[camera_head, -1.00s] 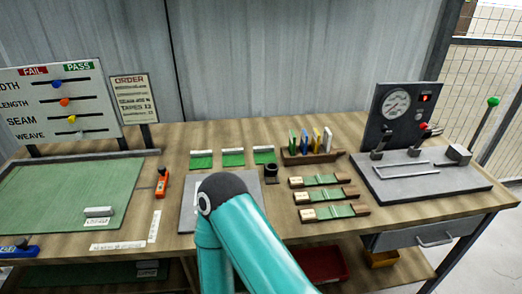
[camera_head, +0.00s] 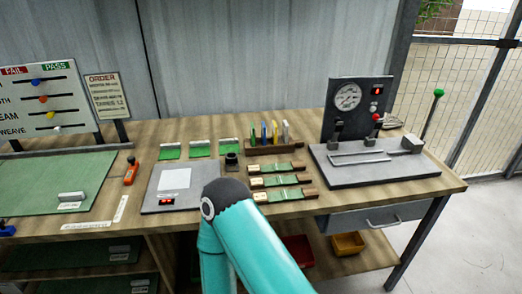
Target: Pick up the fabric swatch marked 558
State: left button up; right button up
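Three small green fabric swatches with pale tops stand in a row at the back middle of the bench: a left one (camera_head: 170,153), a middle one (camera_head: 200,149) and a right one (camera_head: 229,146). Their markings are too small to read, so I cannot tell which is 558. More green strips lie in wooden holders (camera_head: 280,181) to the right. Neither of my grippers shows.
A grey scale-like plate (camera_head: 158,198) with a white square lies in front of the swatches. Nearby are a black cup (camera_head: 231,161), an orange tool (camera_head: 131,171) and a rack (camera_head: 273,147) of coloured pieces. A gauge press (camera_head: 370,160) stands right, a green mat (camera_head: 40,190) left.

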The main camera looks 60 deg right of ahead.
aim_at(226, 145)
jog(key=z, duration=0.1)
jog(key=k, duration=1)
jog(key=z, duration=0.5)
jog(key=i, duration=0.7)
jog(key=u, duration=0.05)
